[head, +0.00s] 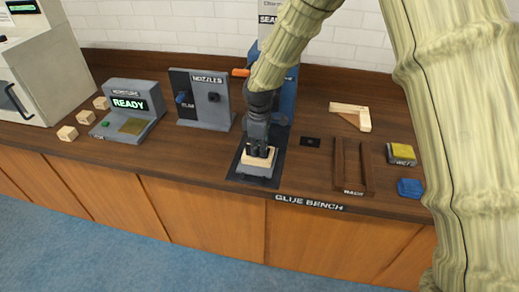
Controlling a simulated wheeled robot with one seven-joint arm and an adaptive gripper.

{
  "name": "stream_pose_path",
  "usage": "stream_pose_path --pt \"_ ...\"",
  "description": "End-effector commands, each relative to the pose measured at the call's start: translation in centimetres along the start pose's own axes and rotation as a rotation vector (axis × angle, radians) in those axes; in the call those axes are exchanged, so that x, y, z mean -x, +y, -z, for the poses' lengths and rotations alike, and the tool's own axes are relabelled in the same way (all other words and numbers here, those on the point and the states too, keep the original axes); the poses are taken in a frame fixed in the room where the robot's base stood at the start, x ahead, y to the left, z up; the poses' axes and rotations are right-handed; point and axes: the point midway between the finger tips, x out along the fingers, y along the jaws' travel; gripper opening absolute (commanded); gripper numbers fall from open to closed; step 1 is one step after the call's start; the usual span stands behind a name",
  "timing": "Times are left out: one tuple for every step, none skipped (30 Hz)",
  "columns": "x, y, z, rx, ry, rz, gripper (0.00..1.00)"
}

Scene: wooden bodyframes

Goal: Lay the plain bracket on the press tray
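A pale wooden piece (248,155) lies flat on a small grey block (246,171) above a dark tray (239,175) at the front middle of the bench. I cannot tell whether this piece is the plain bracket. My gripper (258,153) points down right over it, with its dark fingertips at or touching its top. The fingers hide part of the piece, and I cannot tell whether they grip it. Another wooden piece, an L-shaped bracket (352,115), lies on the bench to the right, apart from my gripper.
A blue press-like stand (287,100) rises behind my gripper. Left are a nozzle holder (213,103), a grey device reading READY (130,110) and small wooden blocks (68,133). Right are a brown rack (340,165), a yellow-topped box (401,153) and a blue block (410,187).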

Motion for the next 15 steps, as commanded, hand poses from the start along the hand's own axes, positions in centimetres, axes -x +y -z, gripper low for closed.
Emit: stream_pose_path --pt "0.04 0.02 0.01 0.0 0.0 -0.001 0.0" --pt "0.04 0.02 0.01 0.0 0.0 -0.001 0.0" --pt "0.04 0.02 0.01 0.0 0.0 -0.001 0.0" --pt "0.04 0.02 0.01 0.0 0.0 -0.001 0.08" --pt "0.05 0.03 0.01 0.0 0.0 -0.001 0.13" --pt "0.05 0.03 0.01 0.0 0.0 -0.001 0.21" --pt "0.05 0.03 0.01 0.0 0.0 -0.001 0.26" --pt "0.05 0.02 0.01 0.0 0.0 -0.001 0.3" --pt "0.04 0.02 0.01 0.0 0.0 -0.001 0.3" --pt "0.04 0.02 0.01 0.0 0.0 -0.001 0.3" --pt "0.04 0.02 0.01 0.0 0.0 -0.001 0.3" --pt "0.04 0.02 0.01 0.0 0.0 -0.001 0.3" --pt "0.03 0.02 0.01 0.0 0.0 -0.001 0.3" --pt "0.03 0.02 0.01 0.0 0.0 -0.001 0.3" --pt "-0.01 0.0 0.0 0.0 0.0 0.0 0.3"
